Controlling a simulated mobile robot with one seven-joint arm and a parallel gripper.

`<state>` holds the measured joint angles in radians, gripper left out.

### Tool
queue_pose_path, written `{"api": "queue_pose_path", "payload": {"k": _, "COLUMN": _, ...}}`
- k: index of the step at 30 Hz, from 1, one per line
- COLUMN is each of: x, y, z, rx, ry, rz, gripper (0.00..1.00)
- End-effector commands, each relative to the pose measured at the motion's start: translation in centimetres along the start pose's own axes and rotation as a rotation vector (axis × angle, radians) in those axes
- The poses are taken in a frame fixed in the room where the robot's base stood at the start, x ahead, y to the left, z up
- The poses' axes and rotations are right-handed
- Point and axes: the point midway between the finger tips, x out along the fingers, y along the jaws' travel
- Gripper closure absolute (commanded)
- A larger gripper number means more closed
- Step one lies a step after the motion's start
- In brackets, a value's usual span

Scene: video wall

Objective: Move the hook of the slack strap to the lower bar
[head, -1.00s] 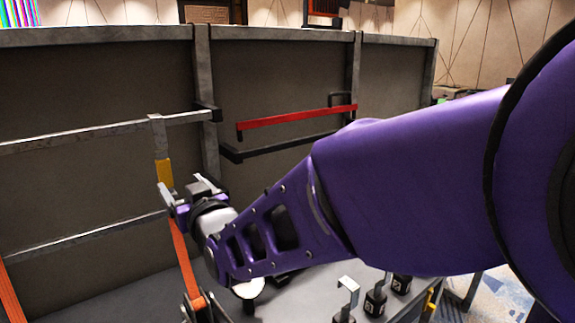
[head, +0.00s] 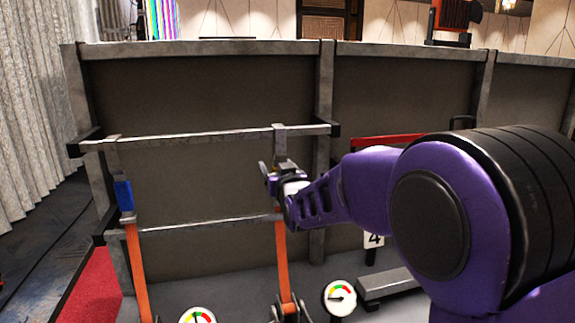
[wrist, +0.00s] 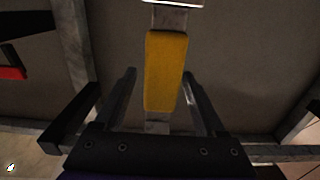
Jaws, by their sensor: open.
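Two orange straps hang from metal hooks on the upper bar (head: 200,141). The left hook (head: 113,155) has a blue grip (head: 124,195) and its strap (head: 138,270) runs down. The right hook (head: 279,140) has a yellow grip (wrist: 165,70), hidden behind my gripper in the head view; its strap (head: 283,265) runs down too. The lower bar (head: 205,225) crosses behind both straps. My gripper (head: 270,172) is open at the yellow grip. In the wrist view its fingers (wrist: 160,88) stand either side of that grip, with gaps. I cannot tell which strap is slack.
Two dial gauges, left (head: 197,316) and right (head: 340,297), stand near the strap bottoms. A red bar (head: 385,141) is on the panel to the right, partly behind my arm. A sign marked 4 (head: 374,240) stands below it. Upright posts (head: 323,100) divide the wall.

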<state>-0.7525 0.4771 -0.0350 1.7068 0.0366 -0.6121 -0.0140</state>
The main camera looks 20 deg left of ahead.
Motion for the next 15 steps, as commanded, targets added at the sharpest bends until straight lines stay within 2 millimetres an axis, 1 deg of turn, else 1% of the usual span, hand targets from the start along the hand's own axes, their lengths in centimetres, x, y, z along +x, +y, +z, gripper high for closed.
{"api": "queue_pose_path", "payload": {"k": 3, "x": 0.53, "y": -0.01, "z": -0.04, "rx": 0.0, "ry": 0.001, "rz": 0.0, "gripper": 0.28}}
{"api": "queue_pose_path", "payload": {"k": 11, "x": 0.62, "y": 0.0, "z": -0.01, "rx": 0.0, "ry": 0.001, "rz": 0.0, "gripper": 0.28}}
{"api": "queue_pose_path", "payload": {"k": 13, "x": 0.61, "y": 0.0, "z": -0.02, "rx": 0.0, "ry": 0.001, "rz": 0.0, "gripper": 0.36}}
{"api": "queue_pose_path", "payload": {"k": 15, "x": 0.61, "y": 0.0, "z": -0.02, "rx": 0.0, "ry": 0.001, "rz": 0.0, "gripper": 0.49}}
